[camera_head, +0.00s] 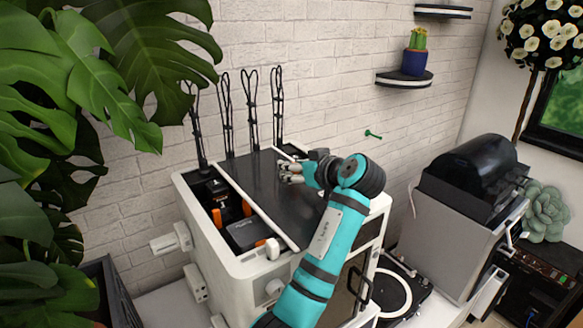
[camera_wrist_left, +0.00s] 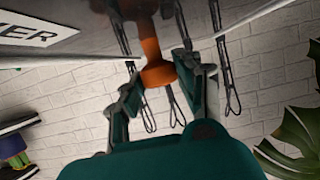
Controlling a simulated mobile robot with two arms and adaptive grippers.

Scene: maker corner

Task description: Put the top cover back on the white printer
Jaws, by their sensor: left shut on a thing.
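The white printer (camera_head: 250,272) stands against the brick wall in the head view. Its top cover, a dark glossy panel (camera_head: 250,182), lies over the middle and right of the top. A strip along the left is uncovered and shows the inside with orange parts (camera_head: 216,217). My left gripper (camera_head: 284,173) is at the cover's far right part. In the left wrist view my left gripper (camera_wrist_left: 163,78) is shut on an orange knob (camera_wrist_left: 156,62) on the dark panel (camera_wrist_left: 95,38). Whether the cover touches the printer's rim is hard to tell. My right gripper is not in view.
Several black looped cables (camera_head: 252,110) stand up behind the printer. Large plant leaves (camera_head: 60,60) hang at the left. A machine with a black lid (camera_head: 475,175) stands to the right. A turntable (camera_head: 392,292) lies between them.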

